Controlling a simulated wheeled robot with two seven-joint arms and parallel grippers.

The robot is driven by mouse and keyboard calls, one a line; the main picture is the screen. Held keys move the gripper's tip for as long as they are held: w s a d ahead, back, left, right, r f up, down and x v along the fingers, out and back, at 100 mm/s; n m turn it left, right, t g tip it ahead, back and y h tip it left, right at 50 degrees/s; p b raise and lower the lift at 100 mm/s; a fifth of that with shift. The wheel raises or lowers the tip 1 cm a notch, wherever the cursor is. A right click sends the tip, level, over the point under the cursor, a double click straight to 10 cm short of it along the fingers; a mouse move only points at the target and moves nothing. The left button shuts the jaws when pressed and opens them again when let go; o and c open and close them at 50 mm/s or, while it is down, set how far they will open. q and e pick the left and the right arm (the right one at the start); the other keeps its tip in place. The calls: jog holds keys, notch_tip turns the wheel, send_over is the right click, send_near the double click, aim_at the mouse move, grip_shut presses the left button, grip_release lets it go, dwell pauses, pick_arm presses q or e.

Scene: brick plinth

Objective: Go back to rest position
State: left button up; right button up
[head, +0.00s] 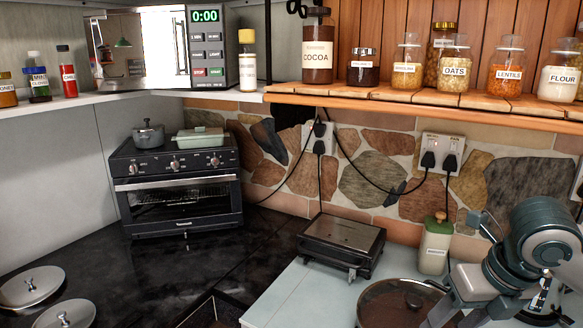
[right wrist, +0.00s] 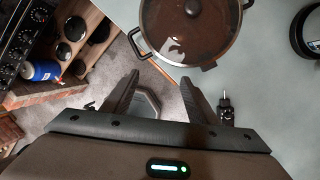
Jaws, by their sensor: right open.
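My right gripper (right wrist: 159,76) is open in the right wrist view, its two dark fingers apart with nothing held between them. Past the fingers lie a pale counter edge and the floor below. A pot with a glass lid (right wrist: 190,28) is on the counter just beyond the fingertips and clear of them. The same lidded pot (head: 395,305) shows at the bottom of the head view, next to my right arm, which comes in from the lower right. The right fingertips are hard to make out in the head view. My left gripper is in neither view.
A black grill (head: 342,247) and a green-topped canister (head: 435,247) stand behind the pot. A toaster oven (head: 178,190) stands on the dark counter. A wooden shelf (head: 420,105) with several jars crosses the upper right. The dark counter (head: 230,255) has clear room in front of the oven.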

jog(key=s+a+f+m+y, duration=0.1)
jog(key=s+a+f+m, duration=0.1)
jog(key=a+f+m, duration=0.4)
jog(key=s+a+f+m+t, duration=0.1)
jog(key=s+a+f+m, duration=0.1)
jog(key=f+m, duration=0.7)
jog(key=s+a+f+m+y, duration=0.15)
jog(key=a+f+m, duration=0.3)
jog(key=f, duration=0.55)
jog(key=s+d+f+m+g+h, duration=0.1)
jog(key=s+d+f+m+h, duration=0.15)
jog(key=s+f+m, duration=0.5)
jog(key=s+d+f+m+h, duration=0.2)
jog(key=s+d+f+m, duration=0.2)
jog(key=s+m, duration=0.5)
notch_tip(320, 180, down, 30)
jog(key=s+n+g+b, duration=0.1)
jog(key=s+n, duration=0.1)
jog(key=s+d+f+g+b, duration=0.1)
jog(key=s+d+f, duration=0.2)
jog(key=s+f, duration=1.4)
jog(key=shift+s+f, duration=0.2)
jog(key=shift+s, duration=0.1)
